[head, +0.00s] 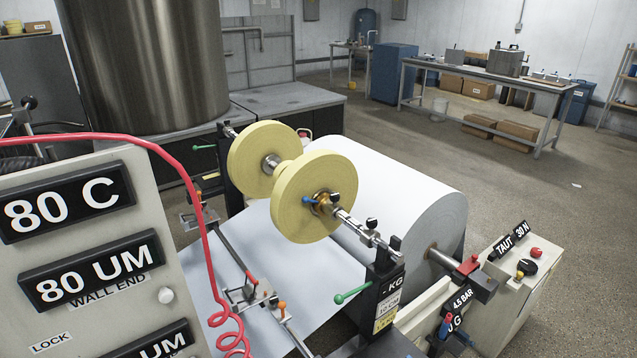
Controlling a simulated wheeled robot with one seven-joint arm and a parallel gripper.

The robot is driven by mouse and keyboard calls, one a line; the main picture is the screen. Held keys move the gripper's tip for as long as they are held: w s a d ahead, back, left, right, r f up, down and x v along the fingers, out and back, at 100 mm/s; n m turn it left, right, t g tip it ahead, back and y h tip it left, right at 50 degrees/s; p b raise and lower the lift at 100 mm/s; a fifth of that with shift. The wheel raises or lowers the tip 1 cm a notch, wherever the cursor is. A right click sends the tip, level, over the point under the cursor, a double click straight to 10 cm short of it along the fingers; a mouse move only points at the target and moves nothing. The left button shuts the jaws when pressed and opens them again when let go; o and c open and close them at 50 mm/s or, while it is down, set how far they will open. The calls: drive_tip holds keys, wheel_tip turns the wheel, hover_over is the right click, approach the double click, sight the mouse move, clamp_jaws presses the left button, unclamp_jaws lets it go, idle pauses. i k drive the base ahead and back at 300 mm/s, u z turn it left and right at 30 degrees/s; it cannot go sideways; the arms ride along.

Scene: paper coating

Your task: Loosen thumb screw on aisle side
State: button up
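Two yellow discs sit on one shaft above the machine in the head view: a far disc (250,150) and a near disc (300,222). A brass collar (323,204) sits against the near disc's outer face, with a blue-tipped lever (309,200) and a small black knob (337,197). Farther out on the shaft is another black knob (372,222). No label marks which of these is the aisle-side thumb screw, and I cannot tell whether any is tight. My gripper is not in view.
A large white paper roll (415,195) lies behind the discs. A label panel (80,255) with a "WALL END" marking and a coiled red hose (197,200) fill the left foreground. A green-knobbed lever (352,294) juts from the near bracket. Open floor (540,210) lies to the right.

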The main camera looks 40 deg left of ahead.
sight(334, 197)
drive_tip(key=u, duration=0.75)
drive_tip(key=i, duration=0.95)
drive_tip(key=u, duration=0.9)
